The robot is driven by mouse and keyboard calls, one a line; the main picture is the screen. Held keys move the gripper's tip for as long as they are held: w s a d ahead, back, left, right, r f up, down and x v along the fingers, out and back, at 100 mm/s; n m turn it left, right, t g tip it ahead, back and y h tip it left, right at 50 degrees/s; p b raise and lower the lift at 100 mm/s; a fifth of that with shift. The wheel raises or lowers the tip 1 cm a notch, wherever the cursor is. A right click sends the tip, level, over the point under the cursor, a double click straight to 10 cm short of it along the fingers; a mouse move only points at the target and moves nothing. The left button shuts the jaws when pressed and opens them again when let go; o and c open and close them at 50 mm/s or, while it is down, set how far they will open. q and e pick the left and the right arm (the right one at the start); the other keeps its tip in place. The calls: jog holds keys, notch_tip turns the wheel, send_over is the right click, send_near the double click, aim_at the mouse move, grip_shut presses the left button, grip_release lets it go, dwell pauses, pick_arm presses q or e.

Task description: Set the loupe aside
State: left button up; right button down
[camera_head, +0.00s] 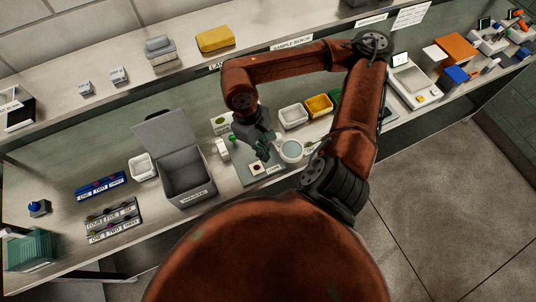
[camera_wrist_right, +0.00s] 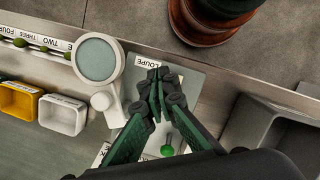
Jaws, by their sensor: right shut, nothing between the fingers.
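The loupe (camera_head: 291,151) has a round white rim and a grey-green lens; it stands at the right end of a grey mat (camera_head: 243,177). In the right wrist view the loupe (camera_wrist_right: 97,60) is left of my right gripper (camera_wrist_right: 158,78), with a clear gap between them. Its white stem and foot show below the lens. My right gripper also shows in the head view (camera_head: 264,153), over the mat and left of the loupe. It is shut and empty. A label reading LOUPE (camera_wrist_right: 146,63) lies on the mat close to the fingertips. My left gripper is not in view.
A grey box (camera_head: 186,184) with a raised lid stands left of the mat. White (camera_head: 293,117) and yellow (camera_head: 318,106) trays stand behind the loupe. A scale (camera_head: 414,82) is farther right. A green knob (camera_wrist_right: 166,150) shows beside the gripper fingers.

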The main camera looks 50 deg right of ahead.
jog(key=r, duration=0.2)
jog(key=a+r, duration=0.1)
jog(key=r, duration=0.2)
jog(key=shift+w+a+r, duration=0.15)
jog(key=shift+w+r, duration=0.1)
jog(key=shift+r, duration=0.1)
jog(key=shift+r, duration=0.1)
